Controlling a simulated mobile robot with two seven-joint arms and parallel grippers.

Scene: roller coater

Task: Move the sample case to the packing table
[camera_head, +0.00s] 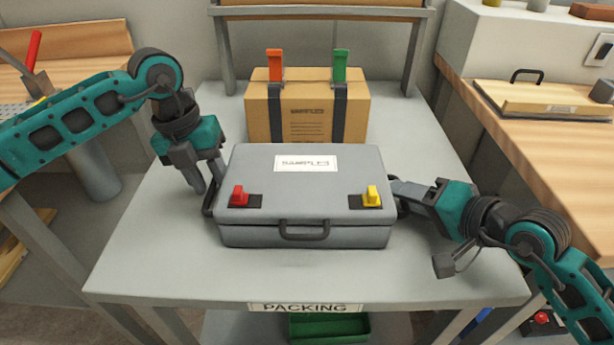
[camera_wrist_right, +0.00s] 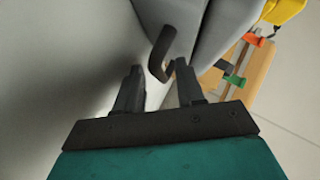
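The grey sample case (camera_head: 305,208), with a "SAMPLES" label, a red latch and a yellow latch, sits closed and level on the packing table (camera_head: 150,270), whose front edge reads "PACKING". My left gripper (camera_head: 207,186) is at the case's left side, fingers apart and pointing down by the dark left side handle (camera_head: 208,197). My right gripper (camera_head: 396,190) is at the case's right side. In the right wrist view its fingers (camera_wrist_right: 158,78) are apart, with the dark side handle (camera_wrist_right: 162,50) just ahead of and between the tips, not clamped.
A cardboard box (camera_head: 310,115) with dark straps and orange and green clips stands behind the case. A raised shelf (camera_head: 320,12) spans the back. The table's front is clear.

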